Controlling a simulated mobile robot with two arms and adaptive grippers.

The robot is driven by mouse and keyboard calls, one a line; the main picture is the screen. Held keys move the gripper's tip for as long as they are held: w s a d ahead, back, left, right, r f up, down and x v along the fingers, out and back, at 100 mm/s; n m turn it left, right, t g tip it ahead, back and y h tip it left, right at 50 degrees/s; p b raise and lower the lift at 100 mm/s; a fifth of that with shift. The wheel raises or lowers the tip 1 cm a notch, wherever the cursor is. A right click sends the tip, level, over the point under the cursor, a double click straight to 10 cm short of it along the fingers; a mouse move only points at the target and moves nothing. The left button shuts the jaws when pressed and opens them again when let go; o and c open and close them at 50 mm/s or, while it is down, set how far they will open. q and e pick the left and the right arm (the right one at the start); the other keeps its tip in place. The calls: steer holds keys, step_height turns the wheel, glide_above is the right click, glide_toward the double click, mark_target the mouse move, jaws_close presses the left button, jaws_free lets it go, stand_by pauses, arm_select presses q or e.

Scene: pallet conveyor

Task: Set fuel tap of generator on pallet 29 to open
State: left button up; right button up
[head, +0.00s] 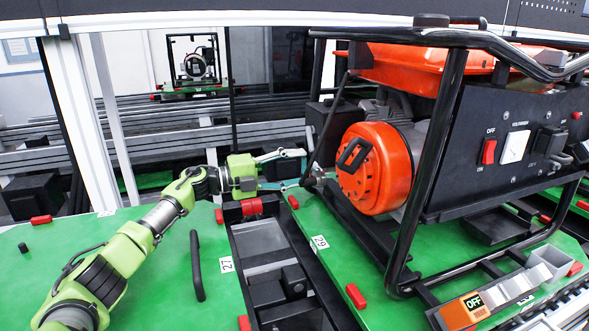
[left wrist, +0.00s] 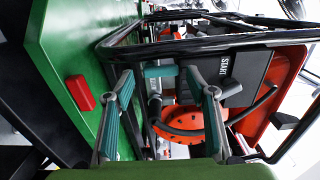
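The generator with an orange tank (head: 430,68), an orange round cover (head: 375,168) and a black tube frame (head: 430,150) stands on the green pallet marked 29 (head: 319,242). My left gripper (head: 303,168) is open, its teal fingers spread at the left end of the generator, close to the frame. In the left wrist view the open fingers (left wrist: 160,82) are in front of the black frame bars (left wrist: 215,40), with the orange cover (left wrist: 185,125) and a START label (left wrist: 225,65) behind. I cannot clearly make out the fuel tap or its setting. My right gripper is not in view.
Pallet 27 (head: 226,265) lies to the left, with a black handle (head: 197,265) standing on it. A dark tray (head: 260,240) sits between the pallets. Red blocks (head: 355,296) edge the pallets. An orange OFF block (head: 465,311) is at front right. Another generator (head: 197,65) stands far behind.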

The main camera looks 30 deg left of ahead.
arm_select(q)
steer(key=shift+a, duration=0.1)
steer(key=v, duration=1.2)
stand_by(0.4)
